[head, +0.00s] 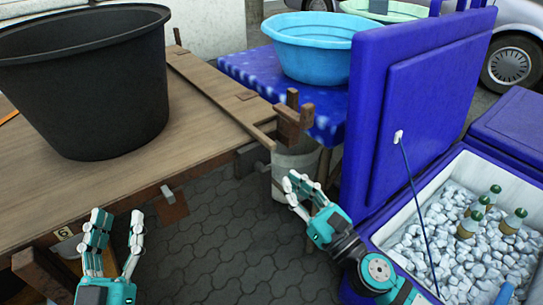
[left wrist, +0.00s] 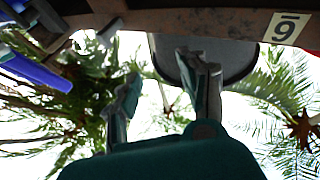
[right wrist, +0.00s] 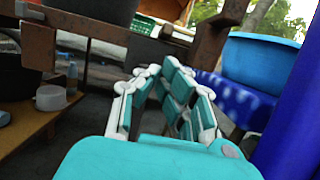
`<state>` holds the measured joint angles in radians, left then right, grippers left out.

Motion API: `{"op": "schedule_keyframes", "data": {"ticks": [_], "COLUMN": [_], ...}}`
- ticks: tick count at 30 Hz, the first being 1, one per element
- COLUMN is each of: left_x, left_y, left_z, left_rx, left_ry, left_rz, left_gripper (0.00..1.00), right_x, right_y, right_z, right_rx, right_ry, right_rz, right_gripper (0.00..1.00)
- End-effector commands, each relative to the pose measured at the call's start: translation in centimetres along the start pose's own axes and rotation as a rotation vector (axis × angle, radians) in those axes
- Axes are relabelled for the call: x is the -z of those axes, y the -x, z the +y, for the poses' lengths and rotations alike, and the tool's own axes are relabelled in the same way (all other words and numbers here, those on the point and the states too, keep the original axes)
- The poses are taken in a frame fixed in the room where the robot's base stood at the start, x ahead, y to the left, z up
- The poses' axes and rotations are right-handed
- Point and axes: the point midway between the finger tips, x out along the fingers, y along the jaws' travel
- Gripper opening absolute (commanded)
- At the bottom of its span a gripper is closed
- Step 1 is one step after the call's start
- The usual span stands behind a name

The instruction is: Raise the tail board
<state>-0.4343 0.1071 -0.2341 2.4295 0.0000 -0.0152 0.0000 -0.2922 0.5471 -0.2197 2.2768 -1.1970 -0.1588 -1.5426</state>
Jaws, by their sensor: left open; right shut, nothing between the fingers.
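A wooden cart bed (head: 100,175) fills the left of the head view. A plank section (head: 215,90) with cleats lies flat along its right side; I cannot tell for certain that this is the tail board. My left gripper (head: 117,220) is open and empty in front of the bed's near edge, beside a number plate (head: 62,233). The plate also shows in the left wrist view (left wrist: 286,27), above the open fingers (left wrist: 160,75). My right gripper (head: 297,183) is shut and empty, below and in front of a wooden bracket post (head: 291,122), apart from it.
A large black tub (head: 90,90) stands on the bed. A blue basin (head: 308,48) sits on a blue-covered table (head: 250,75). A blue cooler with its lid up (head: 425,85) holds ice and bottles, close to my right arm.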

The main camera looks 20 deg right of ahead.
Motion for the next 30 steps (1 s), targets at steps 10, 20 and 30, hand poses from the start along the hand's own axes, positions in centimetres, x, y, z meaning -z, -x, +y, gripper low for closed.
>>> {"op": "schedule_keyframes", "data": {"ticks": [10, 20, 30], "left_x": [-6.4, -8.2, -8.2], "left_y": [1.8, 3.0, 3.0], "left_z": [-1.0, -1.3, -1.3], "left_rx": [0.022, 0.029, 0.029], "left_ry": [-0.011, -0.013, -0.013], "left_rz": [-0.400, -0.511, -0.514], "left_gripper": [0.42, 0.42, 0.42], "right_x": [-0.3, 0.0, 0.0], "right_y": [-5.5, -7.7, -7.7], "right_z": [-0.1, -0.1, 0.0], "right_rx": [0.001, 0.002, 0.002], "right_ry": [0.000, -0.003, -0.005], "right_rz": [-0.002, 0.001, 0.001], "right_gripper": [0.00, 0.00, 0.00]}}
